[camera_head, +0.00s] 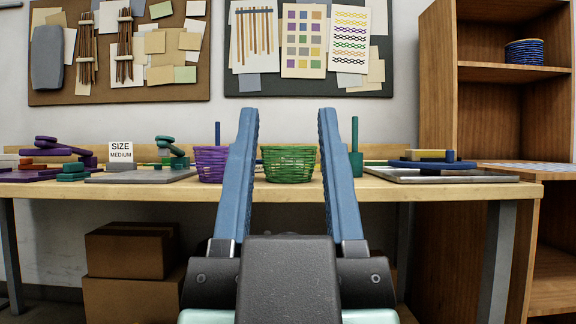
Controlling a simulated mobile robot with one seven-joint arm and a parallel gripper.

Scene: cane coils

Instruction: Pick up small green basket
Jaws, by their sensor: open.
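A small green woven basket (289,164) stands upright near the front edge of the wooden workbench (420,190), in the middle of the view. My gripper (285,115) is open, its two blue fingers pointing forward. The basket shows in the gap between the fingers. The fingers look nearer to the camera than the basket, and nothing is held. I cannot tell how far the fingertips are from the basket.
A purple basket (210,164) stands just left, partly behind the left finger. A green post on a base (355,160) stands right. Trays (440,175) and coloured pieces (50,150) lie at both sides.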

